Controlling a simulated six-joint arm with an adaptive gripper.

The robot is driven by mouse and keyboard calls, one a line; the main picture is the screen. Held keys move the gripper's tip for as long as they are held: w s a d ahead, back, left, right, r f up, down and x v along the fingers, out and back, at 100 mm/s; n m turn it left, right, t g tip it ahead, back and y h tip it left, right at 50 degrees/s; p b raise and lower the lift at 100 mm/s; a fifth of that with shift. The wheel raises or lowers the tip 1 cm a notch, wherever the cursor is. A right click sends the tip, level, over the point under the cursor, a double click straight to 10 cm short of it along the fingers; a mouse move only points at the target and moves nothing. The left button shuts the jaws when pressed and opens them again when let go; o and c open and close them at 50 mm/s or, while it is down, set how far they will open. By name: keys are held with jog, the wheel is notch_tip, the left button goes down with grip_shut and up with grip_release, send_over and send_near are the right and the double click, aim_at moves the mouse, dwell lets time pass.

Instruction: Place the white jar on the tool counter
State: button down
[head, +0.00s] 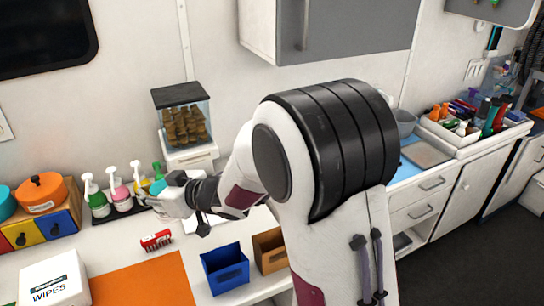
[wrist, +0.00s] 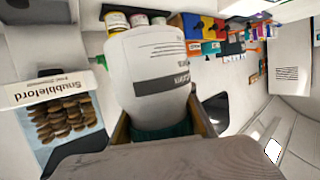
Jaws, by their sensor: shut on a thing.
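The white jar (wrist: 150,70) fills the middle of the wrist view, with a dark label band and a dark green part at its gripper end. My gripper (wrist: 160,128) is shut on it, with a finger on each side. In the head view my gripper (head: 188,194) is above the left white counter (head: 205,238), in front of the pump bottles, and the jar there is small and partly hidden. A second counter stretch (head: 408,172) stands at the right, partly behind my arm. I cannot tell which stretch is the tool counter.
A tray of bottles (head: 470,140) stands at the right. An orange mat (head: 140,280) lies bare.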

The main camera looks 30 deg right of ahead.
jog(key=w+d+m+h, duration=0.1)
jog(key=w+d, duration=0.1)
jog(key=d, duration=0.5)
jog(key=w+d+m+t+h, duration=0.1)
jog(key=w+d+m+h, duration=0.1)
jog(key=d, duration=0.5)
jog(key=w+d+m+t+h, duration=0.1)
jog(key=w+d, duration=0.2)
jog(key=d, duration=0.4)
jog(key=shift+w+d+h, duration=0.15)
jog(key=shift+w+h, duration=0.2)
jog(key=shift+h, duration=0.05)
jog(key=d+m+t+h, duration=0.1)
jog(key=d+m+h, duration=0.35)
jog(key=d, duration=1.75)
notch_tip(320, 180, down, 12)
jog(key=shift+a+f+h, duration=0.1)
jog(key=shift+f+h, duration=0.05)
jog(key=shift+h, duration=0.1)
jog(key=shift+f, duration=3.1)
jog(key=shift+f, duration=1.85)
jog(key=shift+f, duration=0.15)
